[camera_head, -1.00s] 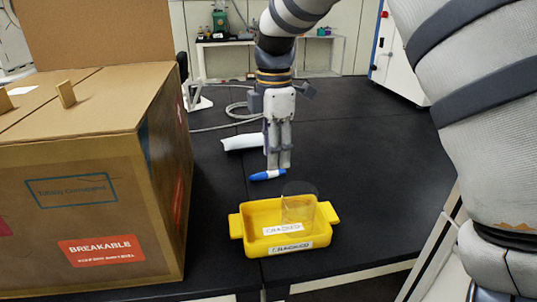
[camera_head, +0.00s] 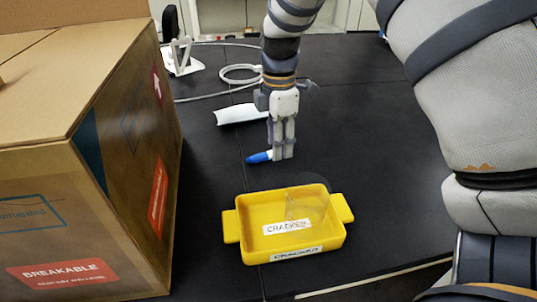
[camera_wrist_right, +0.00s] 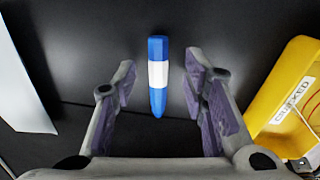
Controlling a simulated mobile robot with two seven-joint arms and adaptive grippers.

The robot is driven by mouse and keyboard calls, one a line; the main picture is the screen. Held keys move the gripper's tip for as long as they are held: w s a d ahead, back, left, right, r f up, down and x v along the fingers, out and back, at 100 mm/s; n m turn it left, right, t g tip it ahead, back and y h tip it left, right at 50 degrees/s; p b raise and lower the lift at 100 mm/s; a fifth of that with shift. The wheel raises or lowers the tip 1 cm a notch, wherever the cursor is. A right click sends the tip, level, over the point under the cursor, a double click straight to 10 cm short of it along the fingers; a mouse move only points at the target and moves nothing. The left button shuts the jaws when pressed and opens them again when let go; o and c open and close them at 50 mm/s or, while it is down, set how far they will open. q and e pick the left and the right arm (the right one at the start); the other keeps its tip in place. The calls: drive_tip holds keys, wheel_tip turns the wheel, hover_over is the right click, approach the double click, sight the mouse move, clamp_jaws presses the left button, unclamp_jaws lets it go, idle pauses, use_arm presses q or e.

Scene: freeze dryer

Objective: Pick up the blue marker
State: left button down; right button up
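The blue marker (camera_head: 259,157) lies on the black table, blue with a white band around its middle. In the right wrist view the marker (camera_wrist_right: 158,75) lies lengthwise between the two fingers, with a gap on each side. My right gripper (camera_head: 283,156) points down at the marker, low over the table, and its fingers cover one end of it in the head view. In the wrist view the right gripper (camera_wrist_right: 160,62) is open and holds nothing. My left gripper is not in view.
A yellow tray (camera_head: 230,226) with a clear container (camera_head: 308,204) in it stands in front of the gripper. A large cardboard box (camera_head: 120,180) stands at the left. A white curved piece (camera_head: 238,115) lies behind the marker. The table to the right is clear.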

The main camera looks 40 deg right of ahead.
drive_tip(key=shift+f, duration=0.9)
drive_tip(key=shift+w, duration=0.1)
clamp_jaws()
